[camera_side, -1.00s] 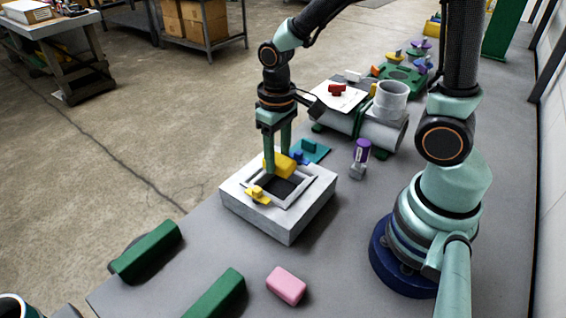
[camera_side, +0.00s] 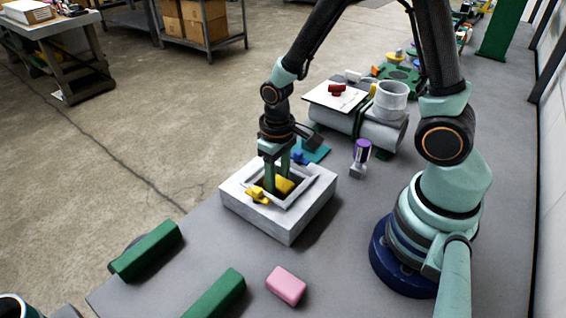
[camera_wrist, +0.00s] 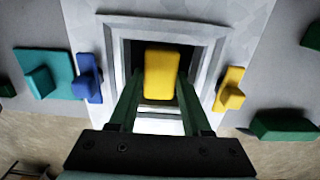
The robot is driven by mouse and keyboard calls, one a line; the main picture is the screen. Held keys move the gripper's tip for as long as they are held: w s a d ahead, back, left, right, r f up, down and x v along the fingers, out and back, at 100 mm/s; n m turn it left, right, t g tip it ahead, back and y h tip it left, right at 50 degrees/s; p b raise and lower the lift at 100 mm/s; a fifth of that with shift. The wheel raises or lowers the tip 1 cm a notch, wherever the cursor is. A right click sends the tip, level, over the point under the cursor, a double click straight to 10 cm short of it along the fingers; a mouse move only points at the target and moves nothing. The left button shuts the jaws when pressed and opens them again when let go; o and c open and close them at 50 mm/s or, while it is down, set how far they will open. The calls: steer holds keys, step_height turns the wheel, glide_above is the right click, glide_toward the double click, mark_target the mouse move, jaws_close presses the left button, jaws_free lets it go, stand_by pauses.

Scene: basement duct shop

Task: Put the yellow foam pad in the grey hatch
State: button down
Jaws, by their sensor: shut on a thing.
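The yellow foam pad (camera_side: 284,186) is in the opening of the grey hatch (camera_side: 289,226), a square block with a raised frame on the bench. My gripper (camera_side: 280,190) points down into the opening, shut on the pad. In the wrist view the pad (camera_wrist: 162,73) sits between my two green fingers (camera_wrist: 160,92), inside the frame of the hatch (camera_wrist: 220,38) with the dark opening around it. The pad's lower side is hidden, so I cannot tell whether it touches the bottom.
A yellow latch piece (camera_side: 257,195) and a blue one (camera_wrist: 88,78) flank the opening. A teal piece (camera_wrist: 45,75) lies beyond the blue one. A pink block (camera_side: 286,286) and green blocks (camera_side: 147,250) lie in front. A grey pipe (camera_side: 372,130) stands behind.

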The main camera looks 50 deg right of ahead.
steer(key=c, duration=0.6)
jaws_free()
step_height(320, 180, up, 12)
step_height(320, 180, up, 8)
steer(key=t, duration=0.5)
glide_above(278, 181)
steer(key=s+d, duration=0.2)
steer(key=shift+s+d+r+t, duration=0.3)
steer(key=shift+s+d+r, duration=0.15)
steer(key=shift+r, duration=0.3)
